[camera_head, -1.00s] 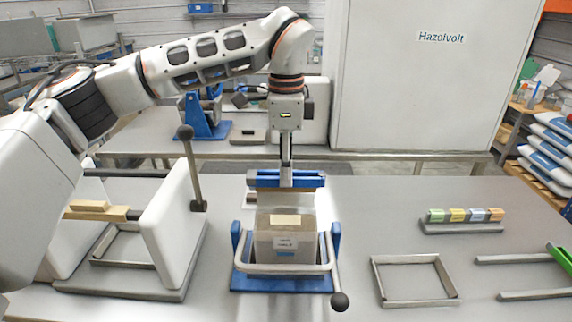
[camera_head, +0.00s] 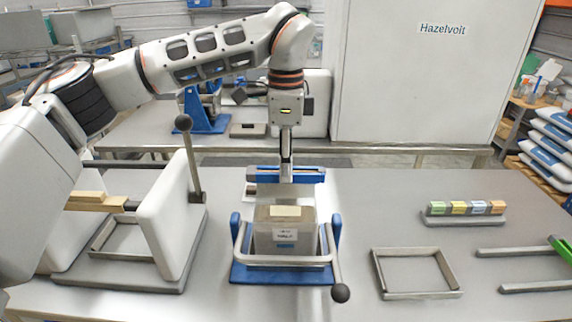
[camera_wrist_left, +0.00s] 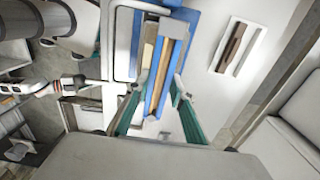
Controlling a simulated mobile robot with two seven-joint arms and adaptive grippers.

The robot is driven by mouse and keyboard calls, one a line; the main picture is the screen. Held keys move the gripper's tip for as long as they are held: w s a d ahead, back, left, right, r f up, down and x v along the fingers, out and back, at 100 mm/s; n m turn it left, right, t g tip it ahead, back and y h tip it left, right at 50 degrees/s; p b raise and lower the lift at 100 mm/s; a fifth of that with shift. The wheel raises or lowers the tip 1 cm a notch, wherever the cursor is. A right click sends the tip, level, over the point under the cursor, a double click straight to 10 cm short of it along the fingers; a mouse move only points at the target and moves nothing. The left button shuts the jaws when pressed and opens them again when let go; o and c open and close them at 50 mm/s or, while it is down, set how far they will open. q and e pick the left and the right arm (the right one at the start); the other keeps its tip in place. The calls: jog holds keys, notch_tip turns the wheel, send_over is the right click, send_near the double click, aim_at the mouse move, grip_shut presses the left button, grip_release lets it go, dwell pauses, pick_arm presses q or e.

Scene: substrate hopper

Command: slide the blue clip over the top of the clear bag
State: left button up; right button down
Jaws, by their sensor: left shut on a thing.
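My left gripper (camera_head: 286,178) points straight down and is shut on the blue clip (camera_head: 257,176), a long bar lying level across the view. The clip also shows in the left wrist view (camera_wrist_left: 180,58), with the gripper's teal fingers (camera_wrist_left: 160,102) at either side. The clear bag (camera_head: 285,238) stands upright in a blue holder (camera_head: 280,276) with a metal rail. It looks filled with brownish material and has a white label. In the head view the clip appears above and behind the bag's top; I cannot tell whether they touch.
A white-sided press (camera_head: 170,222) with a lever stands left of the holder. A dark-knobbed lever (camera_head: 340,292) sticks out at its front right. An empty metal frame (camera_head: 415,294) and a rack (camera_head: 463,219) of small coloured blocks lie right. Table between holder and frame is clear.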

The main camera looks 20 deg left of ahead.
pick_arm(q)
jog(key=o, duration=1.1)
jog(key=o, duration=0.6)
jog(key=shift+r, duration=0.1)
